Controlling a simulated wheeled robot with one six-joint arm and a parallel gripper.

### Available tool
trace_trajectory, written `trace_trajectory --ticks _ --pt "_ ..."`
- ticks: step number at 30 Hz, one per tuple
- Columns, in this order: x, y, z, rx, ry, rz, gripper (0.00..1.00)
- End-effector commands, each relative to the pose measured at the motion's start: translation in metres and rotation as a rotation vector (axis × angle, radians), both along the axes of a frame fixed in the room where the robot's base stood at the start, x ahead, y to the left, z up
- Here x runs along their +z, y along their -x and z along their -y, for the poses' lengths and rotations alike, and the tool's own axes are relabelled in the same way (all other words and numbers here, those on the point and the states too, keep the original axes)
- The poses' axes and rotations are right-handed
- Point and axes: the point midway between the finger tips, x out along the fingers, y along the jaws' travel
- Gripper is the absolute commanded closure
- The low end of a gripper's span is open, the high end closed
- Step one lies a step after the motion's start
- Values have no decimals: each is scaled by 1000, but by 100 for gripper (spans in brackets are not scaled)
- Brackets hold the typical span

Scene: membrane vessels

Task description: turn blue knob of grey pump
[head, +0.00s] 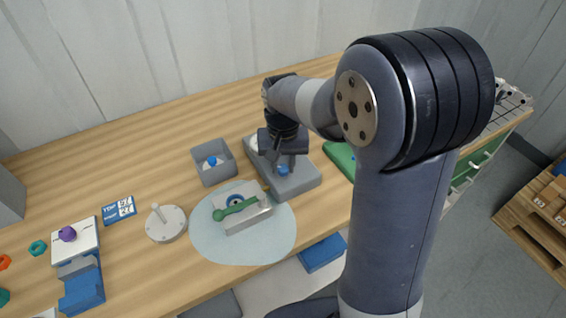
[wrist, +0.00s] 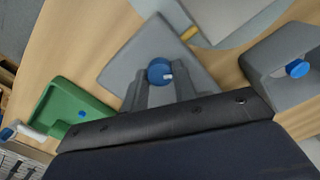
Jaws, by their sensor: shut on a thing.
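The grey pump (head: 305,184) stands on the wooden table in the middle of the head view, and its grey body also shows in the wrist view (wrist: 200,72). Its blue knob (head: 283,170) is on top; in the wrist view the knob (wrist: 158,69) is round with a small white mark. My gripper (head: 284,162) points down over the pump. In the wrist view my gripper (wrist: 160,84) has its two grey fingers on either side of the knob, shut on it. The fingers hide part of the knob's sides.
A grey box (head: 213,164) with a blue-knobbed thing inside stands left of the pump. A green tray (head: 341,156) is at the right.

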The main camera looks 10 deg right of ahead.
Motion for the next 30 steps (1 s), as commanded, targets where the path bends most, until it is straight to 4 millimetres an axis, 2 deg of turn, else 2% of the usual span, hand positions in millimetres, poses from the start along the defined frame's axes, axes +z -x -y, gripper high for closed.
trace_trajectory --ticks 2,3,10,17,20,23,30 --pt "1 0 0 0 -1 2 96" --pt "1 0 0 -1 -1 2 70" --pt "0 0 0 -1 0 1 51" --pt "1 0 0 -1 0 1 51" --pt "7 -1 0 -1 -1 4 51" --pt "21 -1 0 -1 -2 6 51" --pt "70 -1 0 -1 -2 5 51"
